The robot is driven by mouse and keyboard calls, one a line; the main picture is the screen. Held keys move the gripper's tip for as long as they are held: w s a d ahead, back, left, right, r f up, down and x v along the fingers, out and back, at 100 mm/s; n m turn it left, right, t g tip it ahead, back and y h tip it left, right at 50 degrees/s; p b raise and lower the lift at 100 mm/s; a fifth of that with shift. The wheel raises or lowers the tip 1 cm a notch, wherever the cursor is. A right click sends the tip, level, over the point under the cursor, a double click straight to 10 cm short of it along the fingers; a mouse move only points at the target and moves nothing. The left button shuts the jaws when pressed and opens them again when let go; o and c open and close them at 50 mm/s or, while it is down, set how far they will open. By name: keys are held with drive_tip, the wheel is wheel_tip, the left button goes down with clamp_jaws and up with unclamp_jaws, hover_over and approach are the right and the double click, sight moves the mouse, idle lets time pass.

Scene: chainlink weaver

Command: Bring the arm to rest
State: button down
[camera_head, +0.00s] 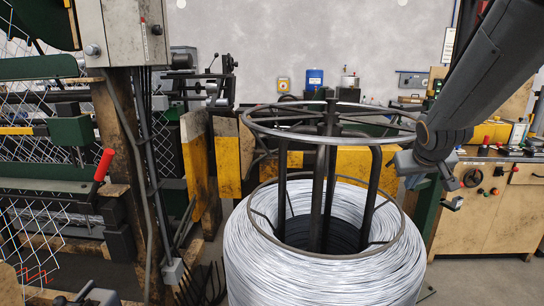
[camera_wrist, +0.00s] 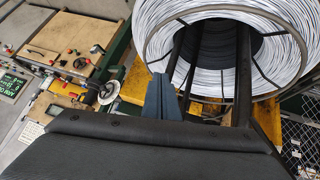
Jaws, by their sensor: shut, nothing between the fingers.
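My arm (camera_head: 480,80) reaches down from the upper right of the head view. My gripper (camera_head: 452,203) hangs at its end, just right of the large wire coil (camera_head: 325,265) and in front of the workbench. In the wrist view the gripper's blue-grey fingers (camera_wrist: 163,98) are together with nothing between them. The coil and the dark posts of its stand fill the upper right of that view. I cannot tell the exact gap between gripper and coil.
The coil's stand has a round metal top ring (camera_head: 330,135). A wooden workbench (camera_head: 490,215) with knobs stands at right. A chain-link machine with a red-handled lever (camera_head: 104,165) is at left. Yellow-and-black barriers (camera_head: 227,165) stand behind the coil. Some grey floor is clear at lower right.

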drive_tip(key=s+a+f+g+y, duration=0.1)
drive_tip(key=s+a+f+g, duration=0.2)
drive_tip(key=s+a+f, duration=0.4)
drive_tip(key=s+a+f+g+y, duration=0.2)
drive_tip(key=s+a+f, duration=0.6)
drive_tip(key=s+a, duration=0.4)
drive_tip(key=s+g, duration=0.1)
drive_tip(key=s, duration=0.1)
drive_tip(key=shift+s+f+n+b, duration=0.15)
drive_tip(key=shift+s+n+b, duration=0.2)
drive_tip(key=shift+s+n, duration=0.05)
